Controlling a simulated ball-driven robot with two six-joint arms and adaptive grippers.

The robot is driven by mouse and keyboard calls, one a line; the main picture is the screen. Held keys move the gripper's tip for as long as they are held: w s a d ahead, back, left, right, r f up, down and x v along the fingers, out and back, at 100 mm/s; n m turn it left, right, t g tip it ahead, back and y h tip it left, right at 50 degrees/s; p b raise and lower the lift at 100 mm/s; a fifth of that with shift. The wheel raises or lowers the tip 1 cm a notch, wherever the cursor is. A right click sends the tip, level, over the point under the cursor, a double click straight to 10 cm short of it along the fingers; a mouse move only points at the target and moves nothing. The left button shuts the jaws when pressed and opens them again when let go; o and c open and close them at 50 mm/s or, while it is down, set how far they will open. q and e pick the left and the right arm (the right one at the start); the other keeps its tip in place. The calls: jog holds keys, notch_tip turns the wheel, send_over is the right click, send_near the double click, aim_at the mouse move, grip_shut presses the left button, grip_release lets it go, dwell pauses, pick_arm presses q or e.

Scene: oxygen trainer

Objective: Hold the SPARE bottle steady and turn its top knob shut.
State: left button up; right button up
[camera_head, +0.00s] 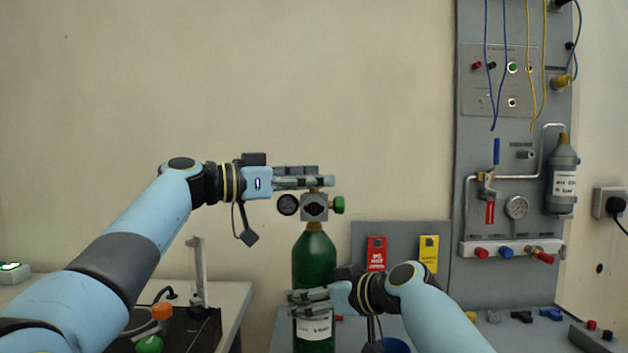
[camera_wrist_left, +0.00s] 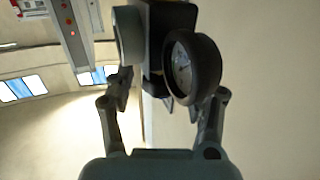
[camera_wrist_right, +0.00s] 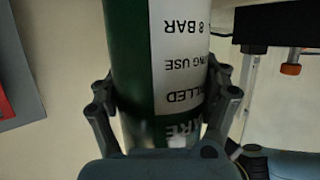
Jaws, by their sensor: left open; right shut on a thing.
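The green bottle (camera_head: 314,262) stands upright with a white label; the label shows larger in the right wrist view (camera_wrist_right: 180,60), partly hidden, its large word ending in "RE". On its neck sits a grey valve block (camera_head: 315,207) with a round dark gauge (camera_head: 288,205) on the left and a green side knob (camera_head: 338,205). My left gripper (camera_head: 318,182) is open at the valve's top; its fingers largely hide the top knob. In the left wrist view, the gauge (camera_wrist_left: 190,65) and a grey round part (camera_wrist_left: 128,35) lie beyond the fingertips. My right gripper (camera_head: 305,300) is shut around the bottle's lower body.
A grey panel (camera_head: 458,260) behind the bottle carries a red tag (camera_head: 376,254) and a yellow tag (camera_head: 429,253). A tall wall board (camera_head: 480,140) with hoses, a gauge and a grey cylinder (camera_head: 562,180) stands right. A table with a black box (camera_head: 180,330) is at lower left.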

pick_arm(q)
jog(key=shift+d, duration=0.15)
grip_shut()
jog(key=shift+w, duration=0.1)
jog(key=m+g+h, duration=0.1)
jog(key=m+g, duration=0.1)
jog(key=g, duration=0.1)
jog(key=shift+f+m+g, duration=0.1)
jog(key=shift+m+g, duration=0.3)
jog(key=shift+g, duration=0.2)
